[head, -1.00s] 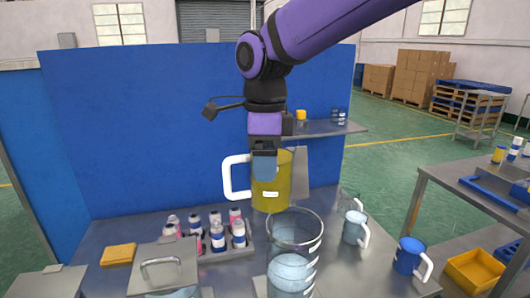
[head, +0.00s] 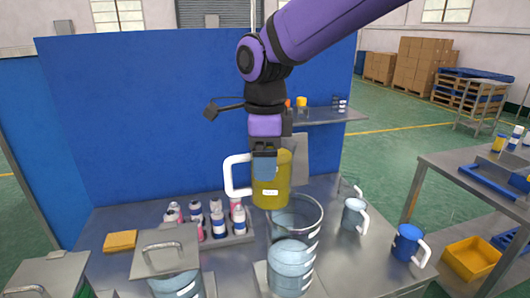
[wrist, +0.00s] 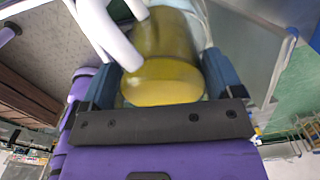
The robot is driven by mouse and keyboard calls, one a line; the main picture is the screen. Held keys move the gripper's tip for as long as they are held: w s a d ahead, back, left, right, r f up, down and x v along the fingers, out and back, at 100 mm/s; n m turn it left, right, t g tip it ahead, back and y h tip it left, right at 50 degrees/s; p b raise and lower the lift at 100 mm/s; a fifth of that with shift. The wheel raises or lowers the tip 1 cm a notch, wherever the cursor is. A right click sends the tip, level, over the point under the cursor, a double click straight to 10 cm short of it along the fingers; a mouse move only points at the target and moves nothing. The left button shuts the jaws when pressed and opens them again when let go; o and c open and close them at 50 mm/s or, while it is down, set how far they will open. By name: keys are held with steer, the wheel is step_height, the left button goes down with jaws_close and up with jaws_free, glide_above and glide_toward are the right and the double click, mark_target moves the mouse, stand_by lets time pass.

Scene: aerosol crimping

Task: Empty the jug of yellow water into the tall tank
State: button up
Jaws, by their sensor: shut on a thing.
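The yellow jug (head: 271,185) with a white handle (head: 233,178) hangs from my gripper (head: 265,158), looking upright. In the wrist view, the jaws (wrist: 165,90) sit on both sides of the jug's yellow body (wrist: 165,84), with the white handle at upper left. The clear tall tank (head: 319,224) stands on the metal table just below and to the right of the jug. Its open rim partly overlaps the jug's lower end in the head view. Pale bluish liquid shows in the tank's lower part. The liquid level in the jug is hard to tell.
A blue panel (head: 140,120) stands behind the table. A rack of several bottles (head: 240,240) and a lidded vessel (head: 165,250) are to the left. A pale jug (head: 353,214) and a blue jug (head: 407,243) stand at right. A yellow block (head: 120,241) lies far left.

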steer(key=shift+f, duration=0.2)
steer(key=shift+f, duration=0.35)
